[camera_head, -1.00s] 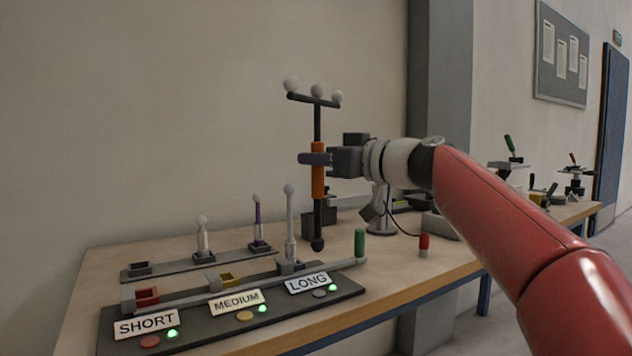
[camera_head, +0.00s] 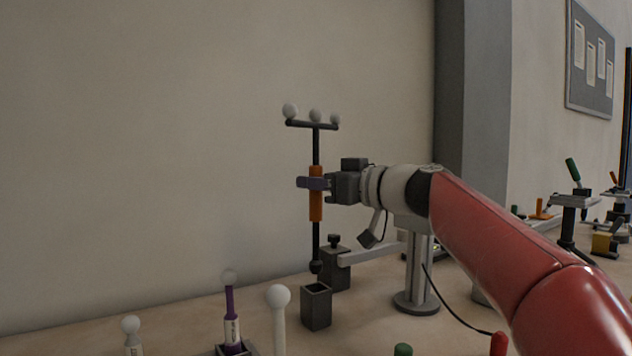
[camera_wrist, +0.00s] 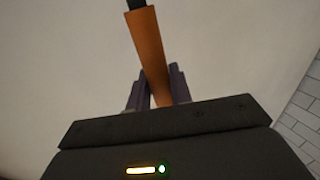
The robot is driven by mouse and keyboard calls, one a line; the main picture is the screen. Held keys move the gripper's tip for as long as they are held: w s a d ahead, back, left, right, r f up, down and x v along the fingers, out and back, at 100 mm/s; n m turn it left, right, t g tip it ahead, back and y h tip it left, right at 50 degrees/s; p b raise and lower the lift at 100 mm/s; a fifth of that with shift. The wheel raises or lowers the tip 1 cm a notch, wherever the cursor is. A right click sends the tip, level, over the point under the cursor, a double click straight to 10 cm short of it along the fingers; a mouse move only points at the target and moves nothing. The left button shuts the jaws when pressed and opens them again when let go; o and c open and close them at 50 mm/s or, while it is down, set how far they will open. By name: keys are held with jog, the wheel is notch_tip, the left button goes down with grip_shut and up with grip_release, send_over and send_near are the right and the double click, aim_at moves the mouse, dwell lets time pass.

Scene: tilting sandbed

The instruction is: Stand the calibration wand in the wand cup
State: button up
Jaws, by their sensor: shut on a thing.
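The calibration wand (camera_head: 316,208) is upright in the head view, with an orange grip, a dark shaft, a crossbar with three white balls on top and a dark round tip at the bottom. My gripper (camera_head: 312,183) is shut on the orange grip, its purple fingers around it. The wrist view also shows the grip (camera_wrist: 150,52) between the fingers. The wand cup (camera_head: 316,308), a dark square open-topped holder, stands on the table. The wand's tip shows just above the cup's opening in the picture; whether it is exactly over it in depth, I cannot tell.
A dark block with a knob (camera_head: 335,268) stands right behind the cup. A grey post (camera_head: 418,270) with a round base is to the right. White-balled rods, one purple (camera_head: 231,310) and one white (camera_head: 279,318), stand at the front left.

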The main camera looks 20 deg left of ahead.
aim_at(318, 233)
jog(key=shift+s+f+b, duration=0.1)
jog(key=shift+f+b, duration=2.2)
jog(key=shift+f, duration=1.2)
jog(key=shift+f+b, duration=1.15)
jog(key=shift+b, duration=0.2)
jog(key=o, duration=1)
